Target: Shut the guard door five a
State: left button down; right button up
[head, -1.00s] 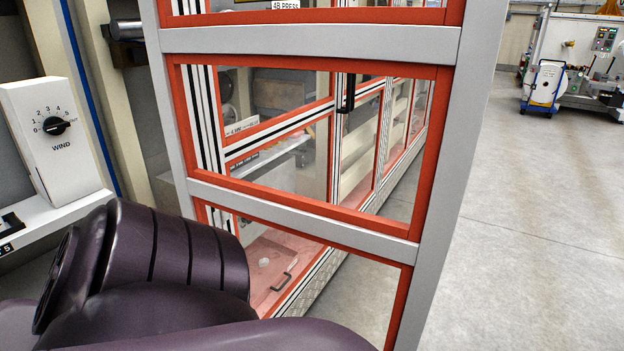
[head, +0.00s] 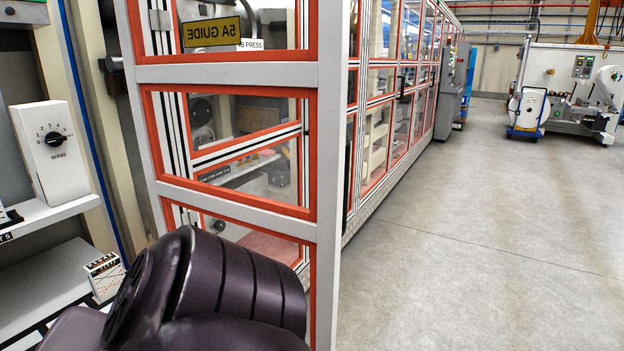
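The guard door (head: 225,74), a grey frame with orange-red borders around clear panes, fills the left-middle of the head view. A yellow plate reading 5A GUIDE (head: 211,32) shows in its upper pane. The door stands open, at an angle to the long row of guarded machines behind it. My dark purple arm covers its lower left part. Neither gripper is in view, and no contact between a hand and the door can be seen.
A white WIND dial box (head: 52,150) sits on a shelf at the left, close to my arm. Guarded machines (head: 385,120) run back behind the door. A blue and white cart (head: 527,112) stands far right. The grey floor (head: 470,240) at the right is clear.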

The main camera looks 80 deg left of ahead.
aim_at(318, 73)
jog(key=i+l+u, duration=0.15)
jog(key=i+l, duration=0.15)
jog(key=i, duration=0.15)
jog(key=i+l+u, duration=0.2)
jog(key=i+l, duration=0.15)
jog(key=i+u, duration=0.55)
jog(key=u, duration=0.25)
jog(key=i+l+u, duration=0.1)
jog(key=i+u, duration=0.45)
jog(key=u, duration=0.3)
jog(key=i+u, duration=0.15)
jog(key=u, duration=0.3)
jog(key=i+u, duration=0.1)
jog(key=u, duration=0.35)
jog(key=i+u, duration=0.15)
jog(key=u, duration=0.25)
jog(key=i+l+u, duration=0.15)
jog(key=u, duration=0.3)
jog(key=i+l+u, duration=0.1)
jog(key=u, duration=0.3)
jog(key=i+l+u, duration=0.25)
jog(key=u, duration=0.2)
jog(key=i+l+u, duration=0.15)
jog(key=l+u, duration=0.3)
jog(key=i+u, duration=0.1)
jog(key=j, duration=0.4)
jog(key=i+u, duration=0.05)
